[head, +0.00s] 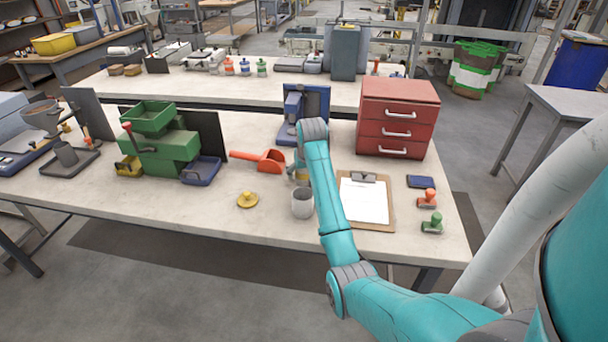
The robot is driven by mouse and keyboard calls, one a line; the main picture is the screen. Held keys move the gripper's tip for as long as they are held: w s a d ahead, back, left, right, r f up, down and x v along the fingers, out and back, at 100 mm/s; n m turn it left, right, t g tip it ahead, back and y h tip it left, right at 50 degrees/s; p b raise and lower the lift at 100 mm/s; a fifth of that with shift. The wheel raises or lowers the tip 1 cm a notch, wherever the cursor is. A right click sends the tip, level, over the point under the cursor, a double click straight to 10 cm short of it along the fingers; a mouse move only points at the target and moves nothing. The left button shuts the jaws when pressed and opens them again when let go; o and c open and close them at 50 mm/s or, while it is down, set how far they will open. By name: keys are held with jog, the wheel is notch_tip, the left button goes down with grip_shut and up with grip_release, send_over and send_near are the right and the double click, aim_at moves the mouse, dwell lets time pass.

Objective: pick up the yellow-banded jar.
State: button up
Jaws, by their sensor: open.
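A small object with yellow on it (298,176) stands on the front bench, just left of my teal arm and largely covered by it. It may be the yellow-banded jar, but too little shows to be sure. My arm reaches over the bench from the lower right.
A grey cup (302,204) stands close in front. A blue device (293,108) and red drawers (396,118) stand behind. Banded jars (245,67) stand on the back bench.

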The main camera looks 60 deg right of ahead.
jog(key=c, duration=1.6)
